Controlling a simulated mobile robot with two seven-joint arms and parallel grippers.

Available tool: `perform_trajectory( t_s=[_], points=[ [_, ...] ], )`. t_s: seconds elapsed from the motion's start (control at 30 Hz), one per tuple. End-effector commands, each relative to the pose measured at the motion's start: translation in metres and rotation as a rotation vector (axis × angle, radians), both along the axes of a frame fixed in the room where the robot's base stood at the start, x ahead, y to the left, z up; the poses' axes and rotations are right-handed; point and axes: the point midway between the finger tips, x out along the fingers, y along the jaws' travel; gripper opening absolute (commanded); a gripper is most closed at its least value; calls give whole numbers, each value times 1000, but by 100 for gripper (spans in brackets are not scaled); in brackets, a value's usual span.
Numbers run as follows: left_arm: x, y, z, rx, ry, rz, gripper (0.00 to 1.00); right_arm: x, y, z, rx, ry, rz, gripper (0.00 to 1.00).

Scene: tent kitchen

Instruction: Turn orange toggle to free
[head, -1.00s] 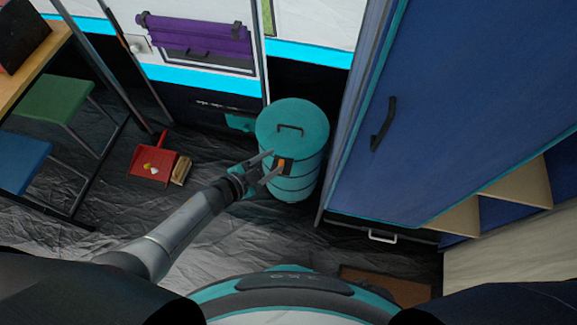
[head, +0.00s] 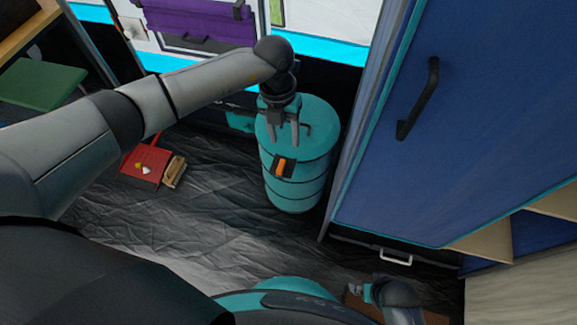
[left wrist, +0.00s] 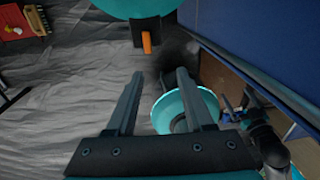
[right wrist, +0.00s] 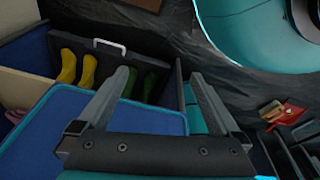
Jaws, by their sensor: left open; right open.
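The orange toggle (head: 281,167) sits on a dark plate on the front of a teal barrel (head: 293,193), just below its lid. It also shows in the left wrist view (left wrist: 147,43), upright in the picture, ahead of the fingers. My left gripper (head: 284,143) is open and empty, over the barrel lid beside its handle, fingers pointing down in the head view. In the left wrist view the fingers (left wrist: 158,84) are apart from the toggle. My right gripper (right wrist: 161,82) is open and empty, away from the barrel. The toggle's marking cannot be read.
A tall blue cabinet (head: 470,110) with a black handle stands right of the barrel. A red dustpan (head: 146,166) and a brush (head: 174,171) lie on the floor at left. A green stool (head: 40,82) stands farther left. Boots (right wrist: 78,68) show in the right wrist view.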

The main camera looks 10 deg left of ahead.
Motion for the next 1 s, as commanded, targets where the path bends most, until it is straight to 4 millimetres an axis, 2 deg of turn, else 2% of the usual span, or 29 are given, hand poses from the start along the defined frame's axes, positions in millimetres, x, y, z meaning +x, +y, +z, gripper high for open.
perform_trajectory(
  t_s=[0.1, 0.33, 1.0],
  points=[
    [6, 14, 1, 73, -28, -8, 52, 2, 0, -2, 0, -3, 0, 100],
    [7, 16, -8, 85, -30, -7, 52, 7, 4, 6, 5, -6, -1, 100],
    [7, 15, -81, 81, -29, -7, 52, 39, 14, 66, 23, -77, -6, 100]
  ],
)
